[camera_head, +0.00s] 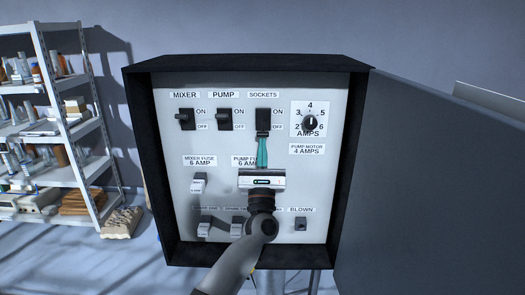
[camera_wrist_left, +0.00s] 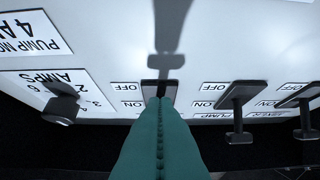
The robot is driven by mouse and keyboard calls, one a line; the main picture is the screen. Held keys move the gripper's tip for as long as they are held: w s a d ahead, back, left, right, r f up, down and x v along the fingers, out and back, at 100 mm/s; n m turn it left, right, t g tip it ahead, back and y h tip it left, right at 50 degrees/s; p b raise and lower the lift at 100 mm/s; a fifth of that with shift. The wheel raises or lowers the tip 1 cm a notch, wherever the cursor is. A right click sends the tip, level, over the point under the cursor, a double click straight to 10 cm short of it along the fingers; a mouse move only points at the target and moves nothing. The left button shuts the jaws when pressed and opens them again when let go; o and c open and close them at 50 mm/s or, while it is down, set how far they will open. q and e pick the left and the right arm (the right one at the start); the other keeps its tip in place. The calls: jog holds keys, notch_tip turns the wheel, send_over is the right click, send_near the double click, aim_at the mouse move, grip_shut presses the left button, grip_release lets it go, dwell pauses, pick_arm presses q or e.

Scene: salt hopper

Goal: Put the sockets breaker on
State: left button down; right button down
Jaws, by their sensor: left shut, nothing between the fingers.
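The sockets breaker (camera_head: 263,115) is a black switch under the SOCKETS label in the upper middle of the grey panel (camera_head: 170,150). ON is printed by its upper end and OFF by its lower end. My left gripper (camera_head: 262,139) has teal fingers, shut and empty, pointing up at the breaker's lower end. My right gripper is not in view.
The mixer breaker (camera_head: 186,119) and pump breaker (camera_head: 224,119) stand to the left, the amps dial (camera_head: 310,122) to the right. Fuses (camera_head: 198,184) sit below. The box's dark rim surrounds the panel, and its door (camera_head: 430,180) stands open at right. Shelves (camera_head: 60,130) are far left.

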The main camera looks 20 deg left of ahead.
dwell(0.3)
pick_arm(q)
jog(key=shift+r, duration=0.1)
jog(key=shift+s+d+r+g+p, duration=0.1)
jog(key=shift+s+r+g+p, duration=0.15)
jog(key=shift+g+p, duration=0.25)
jog(key=shift+r+p, duration=0.1)
jog(key=shift+p, duration=0.35)
